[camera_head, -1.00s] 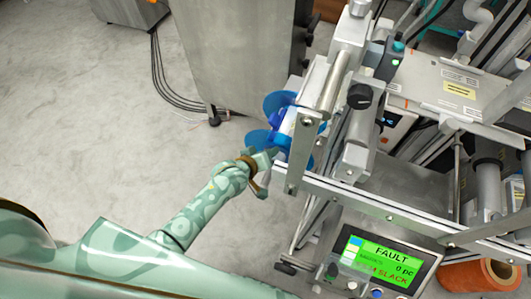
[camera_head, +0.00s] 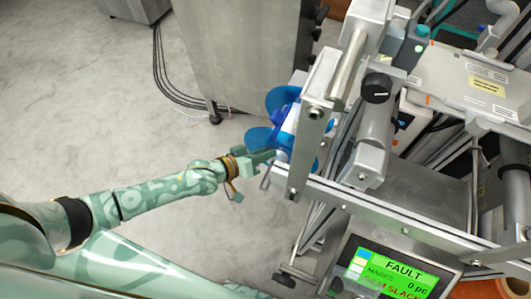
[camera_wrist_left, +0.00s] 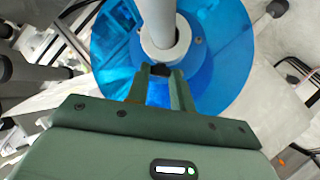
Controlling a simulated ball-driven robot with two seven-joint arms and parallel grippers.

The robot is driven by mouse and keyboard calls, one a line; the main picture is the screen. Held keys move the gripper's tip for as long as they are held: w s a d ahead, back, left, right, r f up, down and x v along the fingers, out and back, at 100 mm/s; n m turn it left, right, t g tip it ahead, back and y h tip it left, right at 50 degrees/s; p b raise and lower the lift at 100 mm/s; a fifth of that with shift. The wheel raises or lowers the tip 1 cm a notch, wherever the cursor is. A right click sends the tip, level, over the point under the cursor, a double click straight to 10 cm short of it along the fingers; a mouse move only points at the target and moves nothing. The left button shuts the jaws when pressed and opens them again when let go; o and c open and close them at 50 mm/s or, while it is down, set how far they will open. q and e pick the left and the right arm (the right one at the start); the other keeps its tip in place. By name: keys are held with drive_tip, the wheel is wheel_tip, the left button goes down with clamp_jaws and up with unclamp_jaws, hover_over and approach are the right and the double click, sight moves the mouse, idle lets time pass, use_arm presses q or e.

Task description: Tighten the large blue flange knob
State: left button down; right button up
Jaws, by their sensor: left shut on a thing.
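The blue flange assembly (camera_head: 262,137) is on the near left side of the machine, with translucent blue discs around a pale spindle. In the left wrist view the large blue disc (camera_wrist_left: 226,62) fills the upper middle, behind the pale hub and shaft (camera_wrist_left: 158,30). My left gripper (camera_head: 268,157) reaches in from the left to the disc's lower edge. In the left wrist view its fingers (camera_wrist_left: 160,78) are close together just below the hub, shut on a small part there. The fingers mostly hide this part, which I take as the flange knob. My right gripper is out of view.
The machine's metal frame (camera_head: 385,217) and rollers stand close on the right of the gripper. A green screen (camera_head: 392,272) reads FAULT and SLACK. A grey cabinet (camera_head: 245,55) stands behind. The floor (camera_head: 90,100) at left is clear, apart from cables.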

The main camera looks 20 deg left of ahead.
use_arm(q)
drive_tip(key=c, duration=1.2)
unclamp_jaws()
drive_tip(key=p+v, duration=0.7)
drive_tip(key=v, duration=0.9)
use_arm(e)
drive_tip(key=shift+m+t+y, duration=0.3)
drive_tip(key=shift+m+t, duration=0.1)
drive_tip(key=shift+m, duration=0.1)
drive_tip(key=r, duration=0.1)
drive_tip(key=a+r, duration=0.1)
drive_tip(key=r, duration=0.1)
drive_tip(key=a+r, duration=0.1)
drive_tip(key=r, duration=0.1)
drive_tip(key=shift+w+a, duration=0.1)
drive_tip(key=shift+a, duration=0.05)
use_arm(q)
drive_tip(key=shift+s, duration=0.1)
